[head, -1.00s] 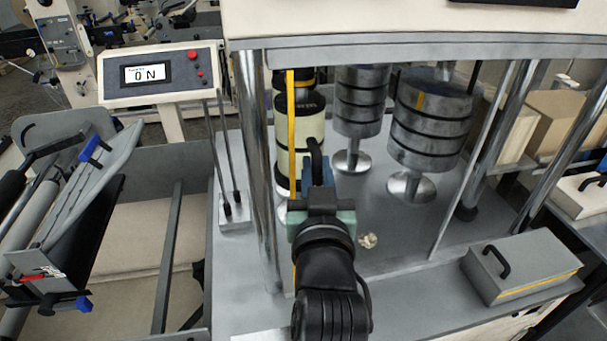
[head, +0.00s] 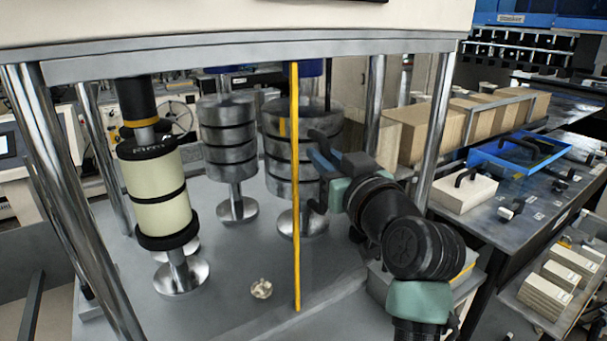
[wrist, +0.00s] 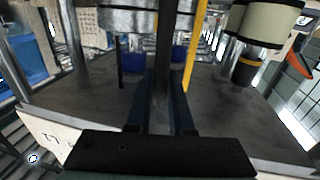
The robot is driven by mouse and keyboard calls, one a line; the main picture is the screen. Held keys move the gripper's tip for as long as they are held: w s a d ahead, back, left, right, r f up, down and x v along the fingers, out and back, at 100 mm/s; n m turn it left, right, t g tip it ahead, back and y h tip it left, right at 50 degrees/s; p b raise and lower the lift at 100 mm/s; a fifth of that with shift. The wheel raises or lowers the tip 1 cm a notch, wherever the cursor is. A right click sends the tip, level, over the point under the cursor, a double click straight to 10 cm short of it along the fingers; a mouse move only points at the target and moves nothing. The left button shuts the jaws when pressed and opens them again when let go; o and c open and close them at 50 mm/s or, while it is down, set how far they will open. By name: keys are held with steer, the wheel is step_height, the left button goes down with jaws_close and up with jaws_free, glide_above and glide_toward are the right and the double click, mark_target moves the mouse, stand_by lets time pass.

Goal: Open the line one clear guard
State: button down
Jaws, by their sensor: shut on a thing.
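The clear guard shows mainly by its yellow edge strip (head: 295,190), which stands upright near the middle of the machine's front opening. The panel itself is hardly visible. My gripper (head: 321,165) is at the guard's black handle, just right of the strip. In the wrist view the dark handle bar (wrist: 163,60) stands between the two fingers of my gripper (wrist: 161,100), which are shut on it. The yellow strip (wrist: 190,50) is beside it there. My wrist and arm hide part of the guard's right side.
Left of the strip the opening shows a cream roll (head: 157,190) on a spindle, a grey weight stack (head: 229,140) and a small pale object (head: 261,289) on the deck. Another grey stack (head: 280,150) is behind the strip. Chrome posts (head: 437,130) frame the opening. A bench (head: 530,205) stands right.

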steer(key=shift+w+d, duration=0.15)
steer(key=shift+d, duration=0.15)
steer(key=c, duration=0.8)
jaws_free()
steer(key=shift+a, duration=0.1)
steer(key=b+v, duration=0.3)
steer(key=v, duration=1)
steer(key=shift+b, duration=0.4)
